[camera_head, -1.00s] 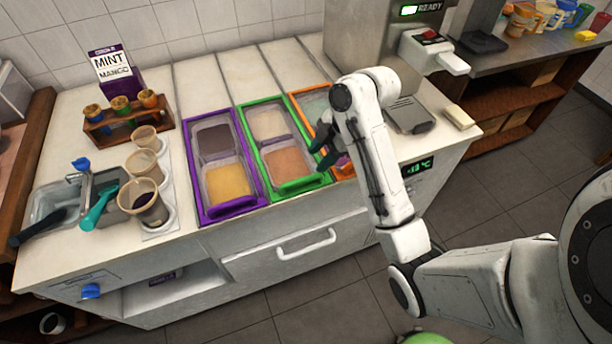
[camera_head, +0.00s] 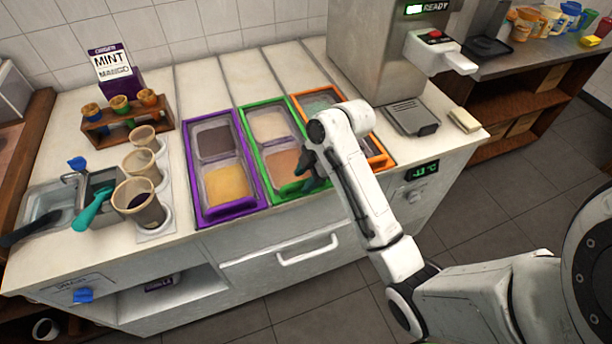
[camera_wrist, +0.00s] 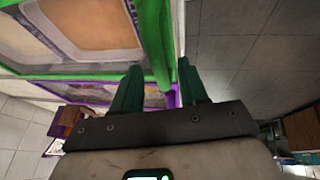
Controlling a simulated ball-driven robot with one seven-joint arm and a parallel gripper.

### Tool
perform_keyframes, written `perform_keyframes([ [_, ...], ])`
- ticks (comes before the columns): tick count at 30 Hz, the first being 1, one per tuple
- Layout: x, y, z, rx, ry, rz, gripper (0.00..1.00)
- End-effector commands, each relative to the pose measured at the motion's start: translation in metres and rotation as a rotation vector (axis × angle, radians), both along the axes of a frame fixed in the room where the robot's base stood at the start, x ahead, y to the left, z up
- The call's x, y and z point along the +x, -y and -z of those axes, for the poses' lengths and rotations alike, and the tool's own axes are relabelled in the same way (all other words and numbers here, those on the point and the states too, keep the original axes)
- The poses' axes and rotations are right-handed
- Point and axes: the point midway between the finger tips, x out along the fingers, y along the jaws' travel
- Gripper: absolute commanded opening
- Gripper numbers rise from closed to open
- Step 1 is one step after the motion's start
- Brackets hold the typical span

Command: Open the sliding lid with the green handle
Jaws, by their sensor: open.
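The green-framed lid (camera_head: 242,141) covers a bin on the counter, with pale and orange-brown contents seen through it. Its green handle (camera_head: 288,195) runs along the front edge, partly hidden by my gripper (camera_head: 309,172). In the wrist view, the green handle (camera_wrist: 154,45) lies as a long bar between my two fingers. My gripper (camera_wrist: 158,67) is open, with one dark green finger on each side of the bar. I cannot tell whether either finger touches it.
A purple-framed bin (camera_head: 197,180) stands close on the left. An orange-framed bin (camera_head: 378,160) is on the right, partly behind my arm. Paper cups (camera_head: 140,203) and a sink (camera_head: 48,205) are farther left. A drawer handle (camera_head: 306,250) juts out below.

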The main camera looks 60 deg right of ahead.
Motion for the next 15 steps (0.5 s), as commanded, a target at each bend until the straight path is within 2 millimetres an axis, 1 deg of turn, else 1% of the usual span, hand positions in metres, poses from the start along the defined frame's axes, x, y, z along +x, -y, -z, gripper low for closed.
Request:
perform_keyframes([
  [1,-0.0001,-0.0001,0.0000,0.000,0.000,0.000,0.43],
  [2,-0.0001,-0.0001,0.0000,0.000,0.000,0.000,0.40],
  [12,-0.0001,0.0000,-0.0001,0.000,0.000,0.000,0.08],
  [15,-0.0001,0.0000,-0.0001,0.000,0.000,0.000,0.00],
])
